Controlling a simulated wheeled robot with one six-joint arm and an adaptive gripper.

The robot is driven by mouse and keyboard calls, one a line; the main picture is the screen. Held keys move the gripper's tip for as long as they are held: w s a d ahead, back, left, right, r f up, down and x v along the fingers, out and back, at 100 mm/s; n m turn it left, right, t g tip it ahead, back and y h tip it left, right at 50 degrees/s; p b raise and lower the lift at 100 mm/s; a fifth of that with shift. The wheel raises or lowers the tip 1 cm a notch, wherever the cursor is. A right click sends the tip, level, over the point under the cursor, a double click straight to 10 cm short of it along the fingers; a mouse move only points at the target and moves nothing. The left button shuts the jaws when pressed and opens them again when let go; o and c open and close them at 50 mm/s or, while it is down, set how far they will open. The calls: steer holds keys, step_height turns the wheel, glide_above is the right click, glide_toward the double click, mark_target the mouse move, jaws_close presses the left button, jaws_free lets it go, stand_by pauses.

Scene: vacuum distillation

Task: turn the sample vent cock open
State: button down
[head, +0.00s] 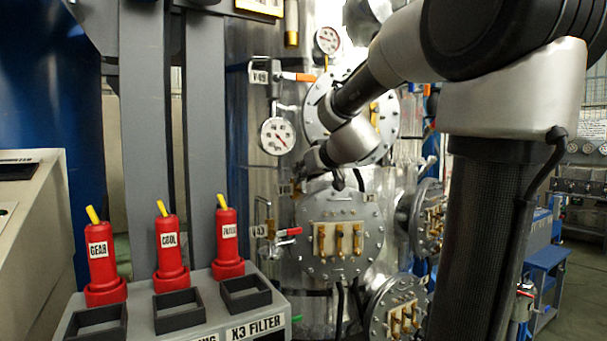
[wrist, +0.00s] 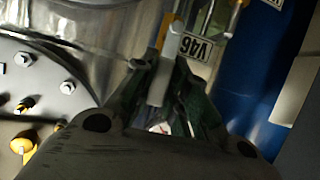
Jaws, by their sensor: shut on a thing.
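In the wrist view my gripper (wrist: 163,78) is shut on a pale grey lever handle (wrist: 159,84), with one finger on each side of it. I take this handle to be that of the sample vent cock. A tag reading V46 (wrist: 194,46) is right beside the fingertips. In the head view my gripper (head: 299,175) is at the left side of the steel column, below a pressure gauge (head: 278,136). There the handle is hidden behind the gripper and wrist. How far the cock is turned cannot be told.
A valve with an orange handle (head: 298,77) is above my gripper and one with a red handle (head: 288,232) below. A bolted flange (head: 340,235) with brass fittings is at lower right. A grey rack (head: 180,318) with red bottles stands in the left foreground.

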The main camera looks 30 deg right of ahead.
steer(key=shift+f, duration=0.15)
steer(key=c, duration=1.4)
jaws_free()
steer(key=v, duration=1.2)
